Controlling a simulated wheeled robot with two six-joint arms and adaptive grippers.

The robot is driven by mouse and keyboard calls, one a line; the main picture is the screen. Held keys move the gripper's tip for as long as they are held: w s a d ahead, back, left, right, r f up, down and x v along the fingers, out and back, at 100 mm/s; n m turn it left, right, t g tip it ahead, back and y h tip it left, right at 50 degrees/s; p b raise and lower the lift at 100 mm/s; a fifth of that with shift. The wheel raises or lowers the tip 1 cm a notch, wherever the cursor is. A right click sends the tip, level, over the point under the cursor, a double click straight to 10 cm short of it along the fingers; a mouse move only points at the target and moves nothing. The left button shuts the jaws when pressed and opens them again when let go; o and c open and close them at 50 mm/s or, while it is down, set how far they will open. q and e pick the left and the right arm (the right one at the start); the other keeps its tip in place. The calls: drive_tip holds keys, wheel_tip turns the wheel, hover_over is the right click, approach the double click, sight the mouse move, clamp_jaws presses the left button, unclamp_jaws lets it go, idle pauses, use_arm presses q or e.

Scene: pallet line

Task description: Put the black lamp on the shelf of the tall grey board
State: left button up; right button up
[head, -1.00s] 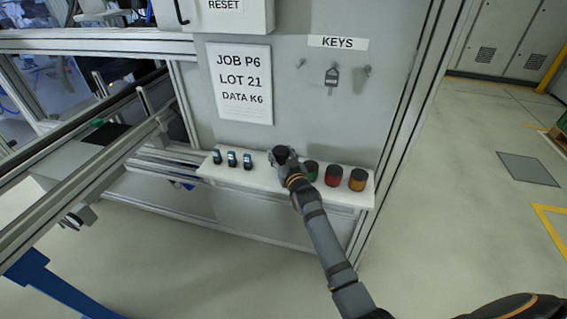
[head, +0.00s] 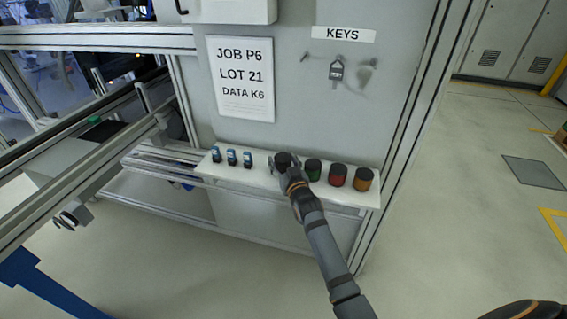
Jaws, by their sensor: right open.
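The black lamp (head: 284,159) is a short dark cylinder in line with the other lamps on the white shelf (head: 256,181) of the tall grey board (head: 290,97). It appears to stand upright on the shelf, just left of the green lamp (head: 313,170). My right gripper (head: 283,165) is open, with its fingers around the black lamp. The gripper hides the lamp's lower part, so I cannot tell whether a finger touches it. My left gripper is not in view.
A red lamp (head: 337,176) and an orange lamp (head: 363,180) stand to the right on the shelf. Several small blue-and-black items (head: 232,157) stand at its left. A key (head: 336,70) hangs above. A conveyor frame (head: 85,190) lies to the left.

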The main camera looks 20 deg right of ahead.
drive_tip(key=s, duration=1.2)
drive_tip(key=shift+r, duration=0.35)
drive_tip(key=shift+a, duration=0.1)
